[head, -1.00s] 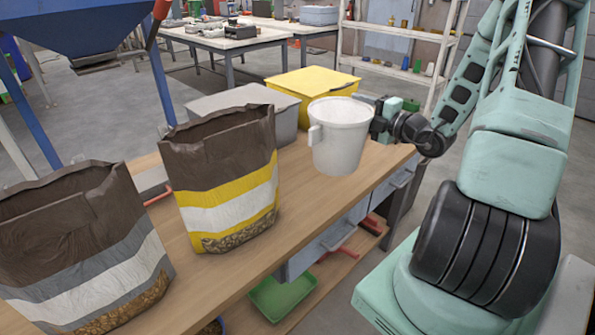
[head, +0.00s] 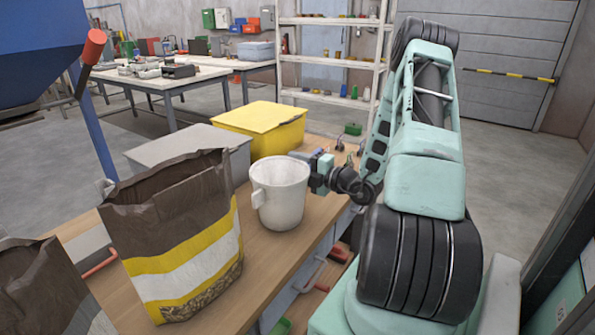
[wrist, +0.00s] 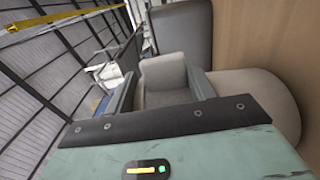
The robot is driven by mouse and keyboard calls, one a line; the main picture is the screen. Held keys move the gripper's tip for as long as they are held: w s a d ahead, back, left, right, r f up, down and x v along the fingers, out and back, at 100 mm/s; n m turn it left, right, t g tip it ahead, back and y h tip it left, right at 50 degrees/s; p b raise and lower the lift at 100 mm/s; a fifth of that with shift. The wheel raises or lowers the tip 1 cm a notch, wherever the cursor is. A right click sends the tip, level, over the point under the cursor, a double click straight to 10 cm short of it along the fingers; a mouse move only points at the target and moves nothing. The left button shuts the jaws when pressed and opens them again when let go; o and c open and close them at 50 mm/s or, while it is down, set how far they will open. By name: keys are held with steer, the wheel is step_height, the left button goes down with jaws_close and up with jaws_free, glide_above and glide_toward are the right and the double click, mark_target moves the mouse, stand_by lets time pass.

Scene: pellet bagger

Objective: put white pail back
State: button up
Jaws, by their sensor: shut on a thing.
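The white pail (head: 281,196) is upright over the wooden bench, right of the brown, yellow and white bag (head: 180,235). A small block-like grip shows on its left side. My gripper (head: 322,172) is at the pail's upper right side, shut on it. In the wrist view, my gripper's fingers (wrist: 165,92) stand on both sides of a pale grey block of the pail (wrist: 164,76). I cannot tell whether the pail's base touches the bench or hangs just above it.
A lidded yellow box (head: 262,122) and a lidded grey box (head: 188,150) stand behind the pail. Another bag (head: 42,285) is at front left. The wooden bench top (head: 262,255) is bare just in front of the pail. A blue hopper (head: 35,45) hangs at upper left.

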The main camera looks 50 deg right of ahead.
steer(key=shift+f, duration=0.4)
steer(key=o, duration=1.1)
steer(key=s, duration=0.8)
steer(key=s+d+b, duration=0.1)
steer(key=s, duration=0.3)
